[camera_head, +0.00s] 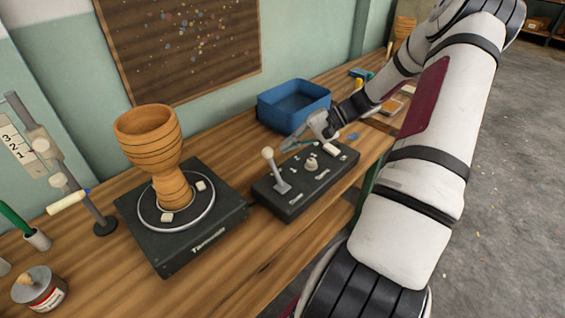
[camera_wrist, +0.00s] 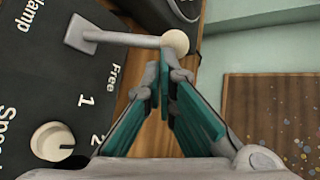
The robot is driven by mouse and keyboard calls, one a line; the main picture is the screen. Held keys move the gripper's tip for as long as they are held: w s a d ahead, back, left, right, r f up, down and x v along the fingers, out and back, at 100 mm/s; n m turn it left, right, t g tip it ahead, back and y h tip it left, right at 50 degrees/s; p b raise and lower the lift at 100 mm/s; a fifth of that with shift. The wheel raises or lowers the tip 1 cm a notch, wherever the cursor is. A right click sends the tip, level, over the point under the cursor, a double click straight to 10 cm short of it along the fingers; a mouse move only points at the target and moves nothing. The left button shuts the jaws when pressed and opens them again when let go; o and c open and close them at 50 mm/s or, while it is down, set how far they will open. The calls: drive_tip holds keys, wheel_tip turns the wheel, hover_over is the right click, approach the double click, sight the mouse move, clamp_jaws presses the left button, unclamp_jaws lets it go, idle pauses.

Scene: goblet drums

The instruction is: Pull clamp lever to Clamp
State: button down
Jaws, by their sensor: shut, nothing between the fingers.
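The clamp lever (camera_head: 275,171) has a grey stem and a cream ball knob and stands up from the left end of a dark control box (camera_head: 308,190). In the wrist view its stem (camera_wrist: 125,38) runs to the ball (camera_wrist: 175,42), just beyond my fingertips. The word "Free" is printed near the lever and part of "Clamp" shows at the upper left. My gripper (camera_head: 290,148) is shut and empty, behind and right of the knob; in the wrist view its teal-padded fingers (camera_wrist: 163,85) point toward the ball. Whether they touch it I cannot tell.
A goblet drum (camera_head: 150,145) stands on a black turntable unit (camera_head: 190,240) left of the box. A blue bin (camera_head: 292,105) is behind my gripper. A round speed knob (camera_head: 311,164) sits on the box. A gauge stand (camera_head: 100,222) is at the left. Bare bench lies in front.

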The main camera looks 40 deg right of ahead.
sight(274, 168)
drive_tip(key=d+f+t, duration=0.1)
drive_tip(key=d+f+m, duration=0.1)
drive_tip(key=d, duration=0.1)
drive_tip(key=d+f+t+b, duration=0.1)
drive_tip(key=d, duration=0.1)
drive_tip(key=shift+s+f+m+t, duration=0.15)
drive_tip(key=shift+s+m+t, duration=0.15)
drive_tip(key=shift+s+m, duration=0.1)
drive_tip(key=b+x, duration=0.1)
drive_tip(key=x, duration=0.8)
drive_tip(key=shift+w+a+f, duration=0.1)
drive_tip(key=shift+a, duration=0.35)
drive_tip(key=shift+s+a+r, duration=0.15)
drive_tip(key=shift+s+r, duration=0.3)
drive_tip(key=shift+s, duration=0.3)
drive_tip(key=shift+s+a+r, duration=0.15)
drive_tip(key=shift+s+r, duration=0.35)
drive_tip(key=shift+s, duration=0.25)
drive_tip(key=shift+s, duration=0.1)
